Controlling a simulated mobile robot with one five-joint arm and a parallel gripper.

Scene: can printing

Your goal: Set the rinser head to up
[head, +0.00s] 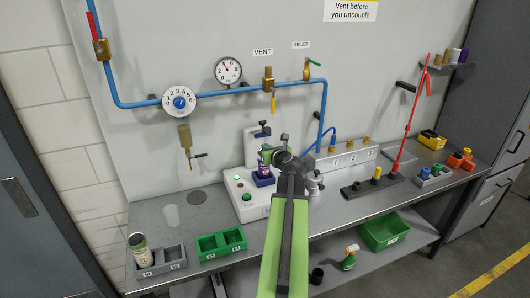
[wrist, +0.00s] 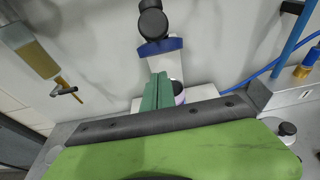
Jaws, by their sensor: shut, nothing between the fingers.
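A white machine (head: 240,193) with green buttons stands on the bench. Behind it a pale upright (head: 252,148) carries a dark knobbed head (head: 262,130), which I take for the rinser head. In the wrist view this head (wrist: 153,22) sits high, above a blue band on the upright; I cannot tell its setting. My gripper (head: 266,153) is in front of the upright, below the head, with its dark green fingers (wrist: 157,92) shut and empty. A purple can (head: 264,171) stands in a blue holder beneath the fingers, partly hidden by them in the wrist view.
A brass-fitted filter with a tap (head: 185,140) hangs on the wall to the left. Blue pipe (head: 215,93) and gauges run above. Grey (head: 160,262) and green (head: 220,243) trays stand at the bench's front left. A red lever (head: 410,120) stands to the right.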

